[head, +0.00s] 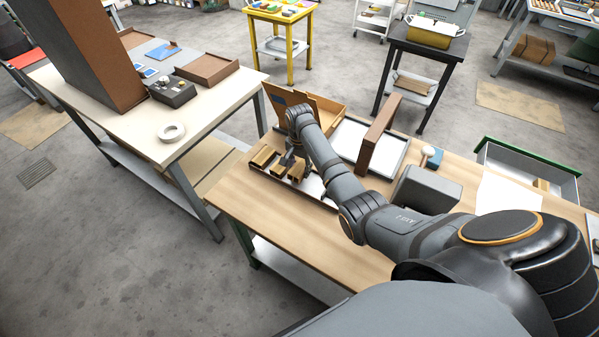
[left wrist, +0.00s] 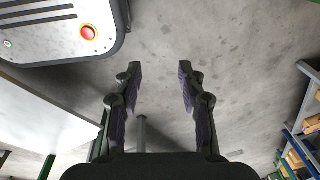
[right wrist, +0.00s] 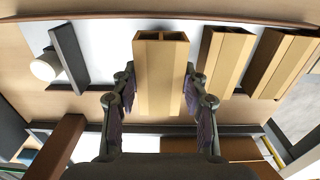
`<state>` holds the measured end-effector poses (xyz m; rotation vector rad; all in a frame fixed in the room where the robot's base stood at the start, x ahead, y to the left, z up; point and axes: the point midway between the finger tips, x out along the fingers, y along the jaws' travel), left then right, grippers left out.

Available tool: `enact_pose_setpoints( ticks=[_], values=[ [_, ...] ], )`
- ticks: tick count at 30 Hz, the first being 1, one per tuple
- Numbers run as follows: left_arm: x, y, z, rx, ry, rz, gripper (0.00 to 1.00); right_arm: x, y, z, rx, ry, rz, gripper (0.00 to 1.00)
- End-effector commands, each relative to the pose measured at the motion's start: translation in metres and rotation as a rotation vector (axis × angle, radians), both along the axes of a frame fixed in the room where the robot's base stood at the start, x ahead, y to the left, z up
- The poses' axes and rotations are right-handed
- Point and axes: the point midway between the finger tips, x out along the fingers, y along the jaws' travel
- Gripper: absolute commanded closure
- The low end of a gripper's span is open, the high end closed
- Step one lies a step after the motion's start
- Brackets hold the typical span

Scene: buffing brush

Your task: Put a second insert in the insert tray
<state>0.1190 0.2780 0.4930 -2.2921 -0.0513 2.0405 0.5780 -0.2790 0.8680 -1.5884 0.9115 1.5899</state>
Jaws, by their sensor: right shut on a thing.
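The insert tray (head: 317,186) is a shallow tray with a pale floor and brown rim on the wooden bench. Two tan cardboard inserts, (head: 262,156) and (head: 279,164), stand side by side at its left end. They also show at the right of the right wrist view, as a middle insert (right wrist: 226,60) and an outer insert (right wrist: 285,62). My right gripper (right wrist: 160,75) is shut on another insert (right wrist: 160,60) beside them, over the tray; whether it touches the floor I cannot tell. My left gripper (left wrist: 159,68) is open and empty over the grey floor.
An open cardboard box (head: 325,108), an upright brown board (head: 378,135) and a grey box (head: 428,188) stand near my right arm. The bench's front left is clear.

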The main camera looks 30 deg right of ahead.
Motion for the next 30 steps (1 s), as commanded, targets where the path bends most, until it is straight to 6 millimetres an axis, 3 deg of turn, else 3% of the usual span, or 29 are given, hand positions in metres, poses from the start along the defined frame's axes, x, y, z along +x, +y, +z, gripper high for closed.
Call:
enact_pose_setpoints(
  ticks=[2, 5, 11, 16, 17, 21, 30],
  values=[
    [0.008, 0.000, 0.002, 0.000, -0.013, -0.001, 0.60, -0.002, 0.000, -0.015, 0.001, 0.006, 0.000, 0.77],
    [0.004, 0.000, 0.001, 0.000, -0.006, 0.000, 0.60, -0.001, 0.000, -0.025, 0.000, 0.004, 0.000, 0.77],
    [-0.015, 0.000, -0.001, 0.001, 0.023, 0.001, 0.60, -0.001, 0.000, -0.027, 0.000, 0.002, 0.001, 0.77],
    [-0.018, 0.000, -0.002, 0.001, 0.027, 0.001, 0.60, -0.001, 0.000, -0.031, 0.000, 0.004, 0.001, 0.77],
    [-0.018, 0.000, -0.002, 0.001, 0.027, 0.001, 0.60, -0.001, 0.000, -0.030, 0.000, 0.002, 0.001, 0.52],
    [-0.016, 0.000, -0.002, 0.001, 0.025, 0.001, 0.60, -0.001, 0.000, -0.030, 0.000, 0.002, 0.001, 0.33],
    [-0.010, 0.000, -0.001, 0.000, 0.016, 0.000, 0.60, -0.001, 0.000, -0.029, 0.000, 0.002, 0.001, 0.33]
  ],
)
